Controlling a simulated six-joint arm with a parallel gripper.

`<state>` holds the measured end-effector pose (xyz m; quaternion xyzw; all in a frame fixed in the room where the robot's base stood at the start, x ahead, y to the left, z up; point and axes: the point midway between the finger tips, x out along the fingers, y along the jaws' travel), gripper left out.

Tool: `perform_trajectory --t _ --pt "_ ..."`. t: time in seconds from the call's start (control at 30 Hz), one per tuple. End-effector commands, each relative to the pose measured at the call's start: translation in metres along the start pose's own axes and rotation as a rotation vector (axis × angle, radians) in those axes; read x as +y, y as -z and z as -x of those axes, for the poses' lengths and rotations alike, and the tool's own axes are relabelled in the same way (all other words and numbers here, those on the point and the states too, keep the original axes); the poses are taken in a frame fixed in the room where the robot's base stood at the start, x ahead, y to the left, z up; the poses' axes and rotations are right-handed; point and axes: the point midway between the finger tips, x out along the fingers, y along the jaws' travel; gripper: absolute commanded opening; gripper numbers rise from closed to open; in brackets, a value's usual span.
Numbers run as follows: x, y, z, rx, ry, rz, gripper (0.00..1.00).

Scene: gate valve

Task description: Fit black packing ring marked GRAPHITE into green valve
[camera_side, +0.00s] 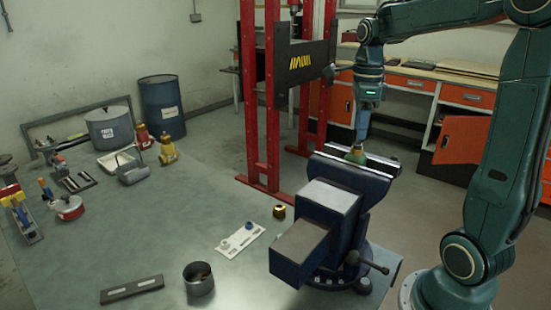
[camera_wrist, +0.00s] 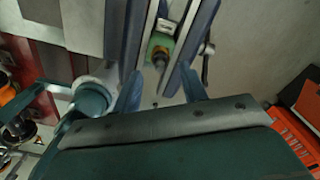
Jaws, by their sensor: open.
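The green valve (camera_side: 356,156) is clamped between the jaws of the blue bench vise (camera_side: 332,205). In the wrist view the green valve (camera_wrist: 160,48) lies between the vise jaws, with a dark round part in its middle. My gripper (camera_side: 361,142) is just above the valve in the side view. In the wrist view my gripper (camera_wrist: 161,88) has its two blue fingers spread apart with nothing held between them. A white card (camera_side: 229,249) on the bench carries small bluish-grey round pieces. No GRAPHITE mark is legible, and I cannot tell which piece is the black ring.
A brass nut-like part (camera_side: 279,212), an open dark can (camera_side: 199,279) and a black bar (camera_side: 132,289) lie on the bench (camera_side: 165,235). Tools, a grey pot (camera_side: 110,129) and red and yellow fittings crowd its far left. A red press frame (camera_side: 272,100) stands behind.

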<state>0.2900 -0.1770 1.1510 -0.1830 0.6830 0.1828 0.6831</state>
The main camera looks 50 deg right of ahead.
Motion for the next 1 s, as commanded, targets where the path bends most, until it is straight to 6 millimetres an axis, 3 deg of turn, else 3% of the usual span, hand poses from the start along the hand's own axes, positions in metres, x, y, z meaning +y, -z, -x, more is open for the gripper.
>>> perform_trajectory --t 0.5,0.7,1.0 --pt "0.000 0.000 0.081 -0.001 0.002 0.000 0.42" --pt "0.000 0.000 0.098 0.000 0.001 -0.001 0.42" --pt "0.000 0.000 0.105 0.000 -0.001 -0.001 0.42"
